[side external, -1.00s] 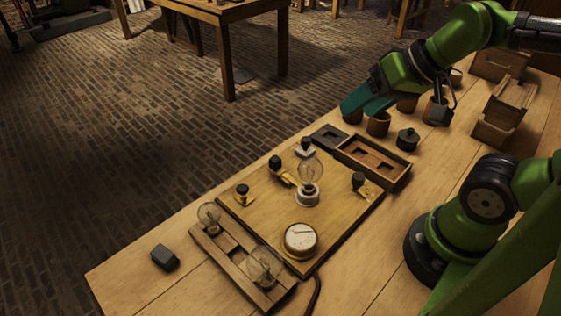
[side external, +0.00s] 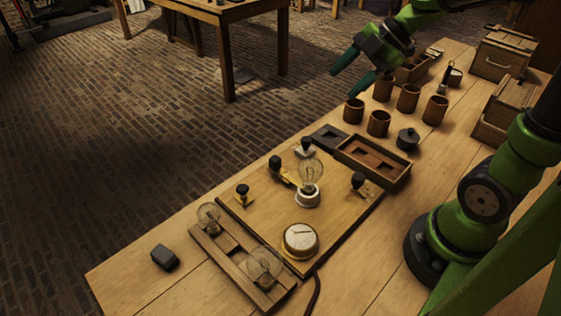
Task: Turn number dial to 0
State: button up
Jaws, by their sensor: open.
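A round brass-rimmed dial (side external: 300,240) with a white face and a dark pointer sits at the near corner of the wooden board (side external: 258,225). Its markings are too small to read. I cannot tell whether this is the number dial the task names. My gripper (side external: 345,84) is open and empty, with two green fingers spread apart.
A clear bulb (side external: 310,180) and several black-knobbed brass fittings stand on the board. A rack (side external: 230,252) with two bulbs lies in front. A divided tray (side external: 381,177), a black lidded pot (side external: 408,139) and wooden boxes (side external: 497,66) are to the right. A dark block (side external: 165,257) lies at left.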

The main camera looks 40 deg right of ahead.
jog(key=s+d+f+n+g, duration=0.2)
jog(key=s+g, duration=0.3)
jog(key=s, duration=0.4)
send_near(359, 175)
jog(key=shift+m+g+h, duration=0.3)
jog(key=shift+g, duration=0.1)
jog(key=x, duration=0.8)
jog(key=shift+w+a+f, duration=0.25)
jog(key=shift+a, duration=0.2)
jog(key=c, duration=1.1)
jog(key=shift+o, duration=0.2)
